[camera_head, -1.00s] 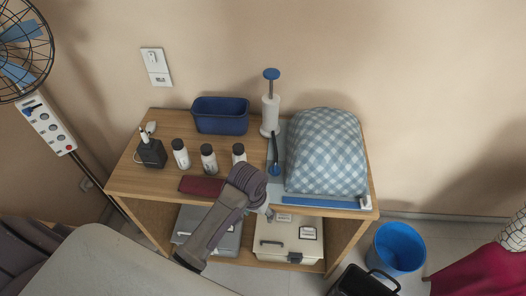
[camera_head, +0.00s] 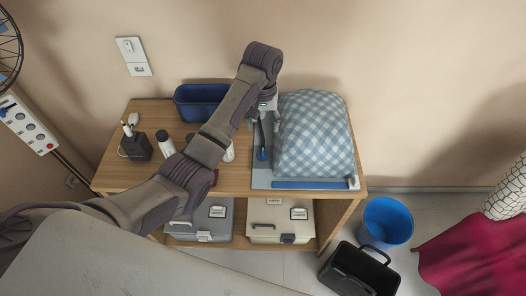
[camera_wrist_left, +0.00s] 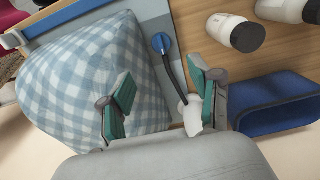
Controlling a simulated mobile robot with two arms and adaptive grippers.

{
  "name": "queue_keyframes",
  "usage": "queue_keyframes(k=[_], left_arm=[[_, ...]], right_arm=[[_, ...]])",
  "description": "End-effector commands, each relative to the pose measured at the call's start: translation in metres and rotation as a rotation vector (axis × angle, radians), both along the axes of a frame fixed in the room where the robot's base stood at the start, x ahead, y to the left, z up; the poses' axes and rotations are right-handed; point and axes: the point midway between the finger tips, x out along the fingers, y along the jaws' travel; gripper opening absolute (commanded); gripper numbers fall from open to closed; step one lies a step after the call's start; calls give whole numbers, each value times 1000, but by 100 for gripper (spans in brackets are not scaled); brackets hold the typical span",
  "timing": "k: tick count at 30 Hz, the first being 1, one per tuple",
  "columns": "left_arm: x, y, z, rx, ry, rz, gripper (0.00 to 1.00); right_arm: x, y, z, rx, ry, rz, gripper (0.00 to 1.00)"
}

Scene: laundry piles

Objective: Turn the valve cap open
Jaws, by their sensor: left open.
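A blue round cap (camera_head: 262,155) lies on the flat grey-blue edge of the bag beside a blue checked bundle (camera_head: 315,135). A dark hose runs from the cap toward a white pump. The cap also shows in the left wrist view (camera_wrist_left: 162,42), beyond my fingertips. My left gripper (camera_head: 263,108) is over the shelf top, left of the bundle, with its fingers apart and nothing clearly held. In the left wrist view, the white pump (camera_wrist_left: 192,115) stands by the right-hand finger; contact is unclear. In the head view my arm hides most of the pump. My right gripper is out of view.
A blue bin (camera_head: 200,103), white bottles (camera_head: 166,145) and a black charger box (camera_head: 136,147) stand on the wooden shelf (camera_head: 118,178). A blue bar (camera_head: 310,184) lies along the bag's front edge. A blue bucket (camera_head: 387,222) and black case (camera_head: 358,275) are on the floor.

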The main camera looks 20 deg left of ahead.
Motion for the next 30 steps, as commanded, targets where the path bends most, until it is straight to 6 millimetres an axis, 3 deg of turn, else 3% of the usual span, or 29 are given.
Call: queue_keyframes(k=[5, 15, 21, 30], left_arm=[[-1, 0, -17, 1, 8, 3, 63], [-1, 0, -89, 1, 7, 2, 63], [0, 0, -121, 0, 3, 2, 63], [0, 0, -137, 0, 0, 1, 63]], right_arm=[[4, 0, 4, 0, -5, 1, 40], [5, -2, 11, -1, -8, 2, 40], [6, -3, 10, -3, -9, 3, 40], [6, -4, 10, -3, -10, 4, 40]])
